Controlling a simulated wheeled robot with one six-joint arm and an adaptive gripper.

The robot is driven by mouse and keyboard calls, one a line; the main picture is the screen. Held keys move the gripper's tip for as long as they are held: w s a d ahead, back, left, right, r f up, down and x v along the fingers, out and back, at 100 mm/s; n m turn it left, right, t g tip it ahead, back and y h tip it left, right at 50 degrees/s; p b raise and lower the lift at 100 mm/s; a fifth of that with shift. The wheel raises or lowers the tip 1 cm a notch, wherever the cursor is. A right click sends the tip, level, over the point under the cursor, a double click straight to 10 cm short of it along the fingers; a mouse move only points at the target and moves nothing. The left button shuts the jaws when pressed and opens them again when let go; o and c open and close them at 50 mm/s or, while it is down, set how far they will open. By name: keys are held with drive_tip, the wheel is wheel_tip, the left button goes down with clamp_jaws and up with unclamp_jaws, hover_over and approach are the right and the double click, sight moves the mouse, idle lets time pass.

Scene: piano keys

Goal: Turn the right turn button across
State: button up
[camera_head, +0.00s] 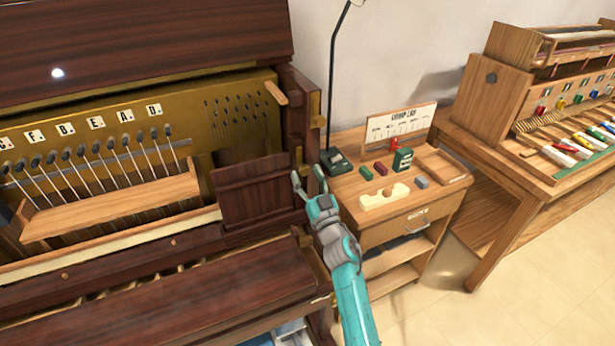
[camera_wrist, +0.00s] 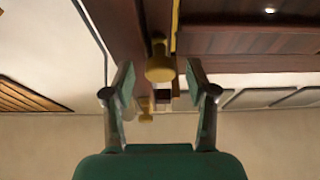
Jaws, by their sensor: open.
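My gripper (camera_head: 307,176) is open and empty, below and slightly left of this fitting in the head view. In the wrist view, a brass knob (camera_wrist: 160,66) shows between the two spread fingers of my gripper (camera_wrist: 160,78). I cannot tell whether a finger touches it. A second, paler brass knob (camera_wrist: 146,108) shows lower down, near the left finger. The button's exact turn angle is unclear.
A dark wooden panel (camera_head: 252,190) stands just left of my gripper. A small cabinet (camera_head: 440,207) with blocks and a lamp (camera_head: 336,161) stands close on the right. A workbench (camera_head: 500,160) is farther right.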

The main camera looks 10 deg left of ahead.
clamp_jaws()
drive_tip(key=shift+n, duration=0.3)
drive_tip(key=n+g+y, duration=0.1)
drive_tip(key=n, duration=0.2)
drive_tip(key=n+g+y, duration=0.1)
drive_tip(key=n, duration=0.2)
drive_tip(key=shift+w+d+r+y, duration=0.1)
drive_tip(key=shift+w+d+y, duration=0.1)
drive_tip(key=shift+y, duration=0.1)
drive_tip(key=n+g, duration=0.1)
drive_tip(key=n, duration=0.2)
drive_tip(key=n+g+y, duration=0.1)
drive_tip(key=n+g, duration=0.1)
drive_tip(key=n, duration=0.1)
drive_tip(key=shift+r, duration=0.1)
drive_tip(key=n+g, duration=0.2)
drive_tip(key=n, duration=0.3)
drive_tip(key=shift+d+r+n, duration=0.1)
drive_tip(key=shift+n, duration=0.2)
drive_tip(key=shift+r+n+g+h, duration=0.1)
drive_tip(key=shift+n+g+h, duration=0.3)
drive_tip(key=shift+n, duration=0.65)
drive_tip(key=shift+n+g+h, duration=0.2)
drive_tip(key=shift+n+g, duration=0.3)
drive_tip(key=shift+n, duration=0.55)
